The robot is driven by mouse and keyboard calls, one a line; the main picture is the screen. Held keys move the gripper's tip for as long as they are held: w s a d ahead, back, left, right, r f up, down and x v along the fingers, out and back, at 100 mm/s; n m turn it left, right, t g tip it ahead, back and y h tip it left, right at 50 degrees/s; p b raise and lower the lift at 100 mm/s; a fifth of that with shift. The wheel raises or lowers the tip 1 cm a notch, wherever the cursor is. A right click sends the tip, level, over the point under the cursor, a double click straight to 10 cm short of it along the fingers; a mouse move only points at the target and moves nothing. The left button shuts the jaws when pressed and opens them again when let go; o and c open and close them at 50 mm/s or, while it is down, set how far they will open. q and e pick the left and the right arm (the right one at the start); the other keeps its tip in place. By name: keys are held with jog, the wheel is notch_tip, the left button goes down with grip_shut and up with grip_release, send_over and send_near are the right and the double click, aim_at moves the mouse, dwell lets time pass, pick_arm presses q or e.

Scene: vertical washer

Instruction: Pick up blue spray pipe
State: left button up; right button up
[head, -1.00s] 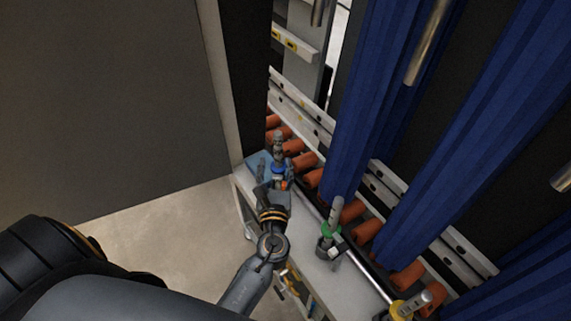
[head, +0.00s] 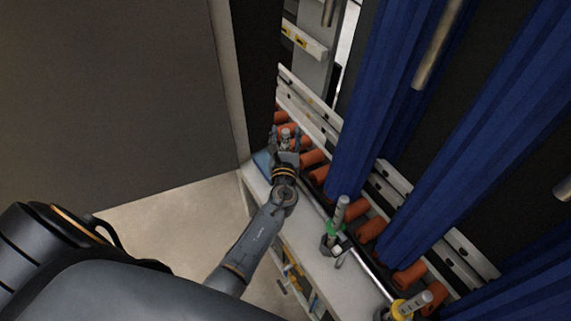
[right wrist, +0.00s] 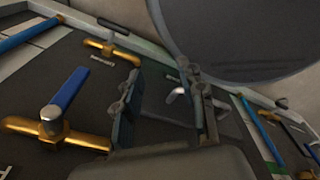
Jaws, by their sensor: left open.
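My left gripper (head: 286,140) is at the far end of the white ledge in the head view. It is open, with its fingers apart on either side of the grey top of a spray pipe (head: 286,134). The gripper hides the lower part of this pipe, including any blue ring, and I cannot tell whether the fingers touch it. My right gripper (right wrist: 165,108) shows in the right wrist view with its two fingers apart and nothing clearly between them. It is not seen in the head view.
A green-ringed spray pipe (head: 333,238) and a yellow-ringed one (head: 405,306) stand nearer on the white ledge (head: 300,225). Orange rollers (head: 370,229) and blue curtains (head: 365,110) line the right side. The right wrist view shows a blue-handled brass valve (right wrist: 50,120).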

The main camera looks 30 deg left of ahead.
pick_arm(q)
grip_shut()
dwell(0.5)
